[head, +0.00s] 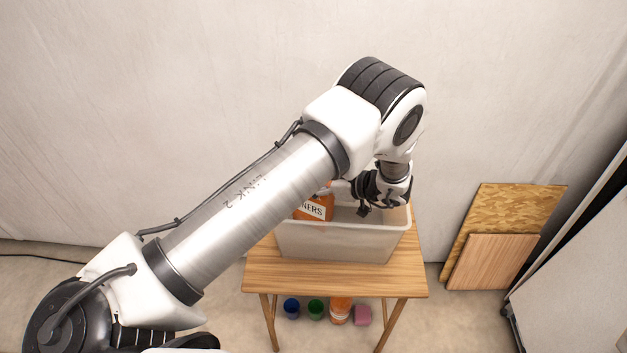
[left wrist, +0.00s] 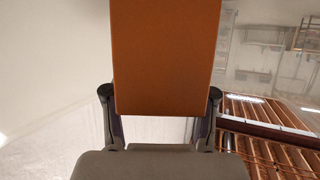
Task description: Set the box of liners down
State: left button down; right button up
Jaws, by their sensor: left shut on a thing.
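The box of liners (head: 314,208) is orange with a white label that reads "NERS" in part. In the head view it shows inside a whitish translucent bin (head: 340,243), at its left end, and my arm hides part of it. My left gripper (left wrist: 160,110) is shut on the box, with one finger on each side of the orange face (left wrist: 165,55) in the left wrist view. In the head view the left wrist reaches down over the bin and the fingertips are hard to make out. Whether the box touches the bin floor cannot be told. My right gripper is not in view.
The bin stands on a wooden table (head: 330,279). On the floor under its front edge are a blue cup (head: 291,307), a green cup (head: 316,309), an orange container (head: 340,311) and a pink item (head: 362,315). Wooden boards (head: 495,262) lean on the wall at right.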

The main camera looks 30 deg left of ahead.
pick_arm(q)
jog(key=shift+c, duration=1.7)
grip_release()
jog(key=shift+f, duration=0.1)
jog(key=shift+r, duration=0.2)
jog(key=b+v, duration=0.1)
jog(key=v, duration=0.6)
jog(key=shift+d, duration=0.25)
